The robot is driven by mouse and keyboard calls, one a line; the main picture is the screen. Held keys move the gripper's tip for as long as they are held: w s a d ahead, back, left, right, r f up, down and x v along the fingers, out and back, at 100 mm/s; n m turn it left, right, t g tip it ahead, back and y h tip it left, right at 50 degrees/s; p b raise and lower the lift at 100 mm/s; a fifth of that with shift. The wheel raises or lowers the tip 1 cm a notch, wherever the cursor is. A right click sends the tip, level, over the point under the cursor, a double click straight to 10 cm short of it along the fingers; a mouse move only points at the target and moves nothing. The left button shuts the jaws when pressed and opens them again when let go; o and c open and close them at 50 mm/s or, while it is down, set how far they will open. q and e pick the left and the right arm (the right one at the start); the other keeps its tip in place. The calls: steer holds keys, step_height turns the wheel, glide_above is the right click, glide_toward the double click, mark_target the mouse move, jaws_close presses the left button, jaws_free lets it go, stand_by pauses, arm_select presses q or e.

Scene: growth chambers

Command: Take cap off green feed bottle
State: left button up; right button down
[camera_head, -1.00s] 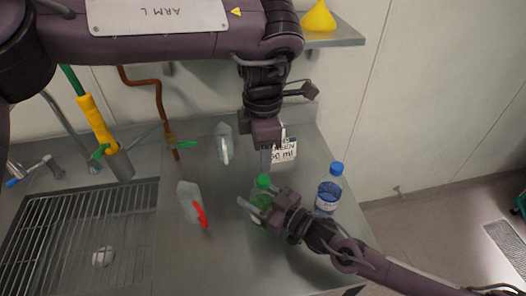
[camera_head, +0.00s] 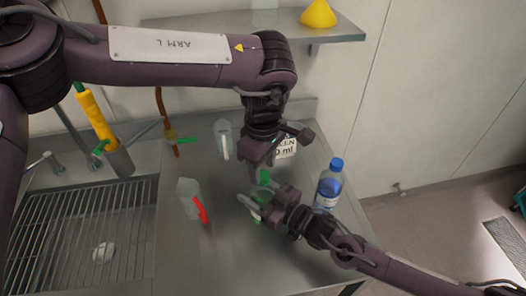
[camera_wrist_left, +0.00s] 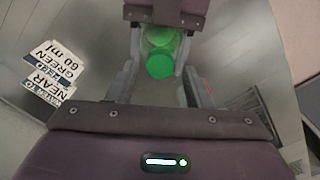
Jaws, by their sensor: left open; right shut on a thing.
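The green feed bottle (camera_head: 257,212) stands on the steel bench, with its green cap (camera_head: 264,177) on top. My right gripper (camera_head: 259,208) is shut on the bottle's body from the right. My left gripper (camera_head: 260,172) is above, pointing down, with its fingers open around the cap. In the left wrist view the green cap (camera_wrist_left: 161,63) lies between the two open fingers, with gaps on both sides. The lower part of the bottle is mostly hidden by my right gripper.
A blue-capped bottle (camera_head: 328,185) stands just right of my right gripper. A label card (camera_head: 286,149) is behind. A sink grid (camera_head: 75,240) lies at left.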

arm_select(q)
steer(key=shift+f, duration=0.9)
steer(key=shift+c, duration=0.4)
